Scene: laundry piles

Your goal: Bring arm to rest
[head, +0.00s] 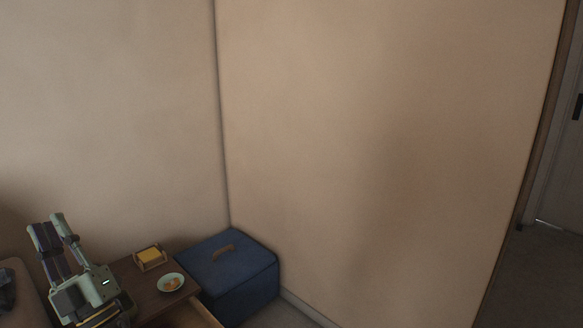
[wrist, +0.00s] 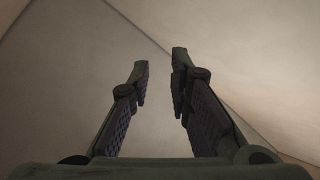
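My gripper (head: 46,226) is at the lower left of the head view, raised with its fingers pointing up, in front of the wall. In the wrist view its two fingers (wrist: 159,75) stand apart with a gap between them. Nothing is between the fingers, and only bare wall shows beyond them. My gripper hides part of the wooden table behind it.
A wooden table (head: 150,292) beside my gripper holds a small holder with a yellow thing (head: 150,256) and a pale plate (head: 171,282) with food-like pieces. A blue box (head: 235,278) stands in the corner. A doorway is at far right, with open floor (head: 545,265) there.

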